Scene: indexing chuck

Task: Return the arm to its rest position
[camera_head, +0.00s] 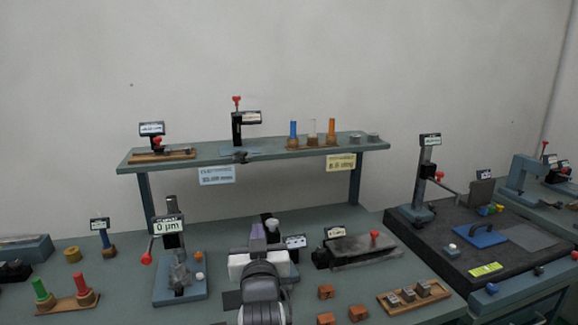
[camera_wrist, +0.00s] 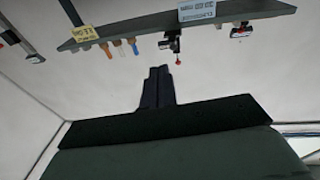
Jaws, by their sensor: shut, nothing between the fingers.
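My arm reaches up from the bottom middle of the head view, and my gripper (camera_head: 258,232) is at its far end, over the bench. In the wrist view my gripper (camera_wrist: 158,70) shows as two dark fingers pressed together with nothing between them. It is clear of the shelf (camera_wrist: 105,30), which appears upside down there. The arm hides part of the bench (camera_head: 225,215) and whatever stands directly behind it.
A gauge stand reading 0 µm (camera_head: 170,226) stands left of my arm. A grey block fixture (camera_head: 365,250) is to its right, with copper-coloured cubes (camera_head: 326,291) in front. The raised shelf (camera_head: 290,152) carries gauges and coloured plugs. A black plate (camera_head: 455,245) lies far right.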

